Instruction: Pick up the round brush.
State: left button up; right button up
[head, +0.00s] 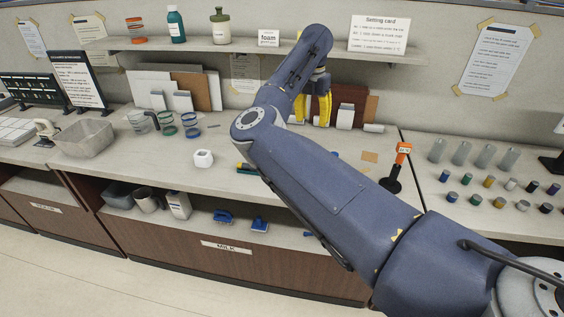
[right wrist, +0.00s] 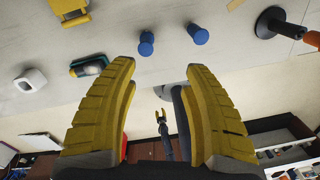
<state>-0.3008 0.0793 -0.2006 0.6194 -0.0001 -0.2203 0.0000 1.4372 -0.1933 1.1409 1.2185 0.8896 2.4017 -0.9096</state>
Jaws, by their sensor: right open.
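No thing can be told for sure as the round brush. A tool with an orange handle and a round black foot (head: 393,184) stands upright on the counter right of my right arm. Its black foot also shows in the right wrist view (right wrist: 270,22). My right gripper (head: 312,109) is open and empty above the back of the counter, left of that tool and apart from it. In the right wrist view its yellow fingers (right wrist: 160,70) are wide apart with nothing between them.
Two blue-ended cylinders (right wrist: 146,44) (right wrist: 198,34) and a teal-and-yellow object (right wrist: 88,66) lie near my right gripper. Blue brush-like items (head: 223,217) (head: 259,225) lie on the lower shelf. Several vials (head: 461,153) stand at right.

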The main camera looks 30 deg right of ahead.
jog(key=shift+y, duration=0.3)
jog(key=f, duration=0.3)
jog(key=a+f, duration=0.1)
jog(key=f, duration=0.2)
jog(key=a+f, duration=0.1)
jog(key=f, duration=0.3)
jog(key=shift+w, duration=0.4)
jog(key=shift+w+a+f, duration=0.1)
jog(key=shift+f, duration=3.4)
jog(key=shift+o, duration=0.2)
grip_shut()
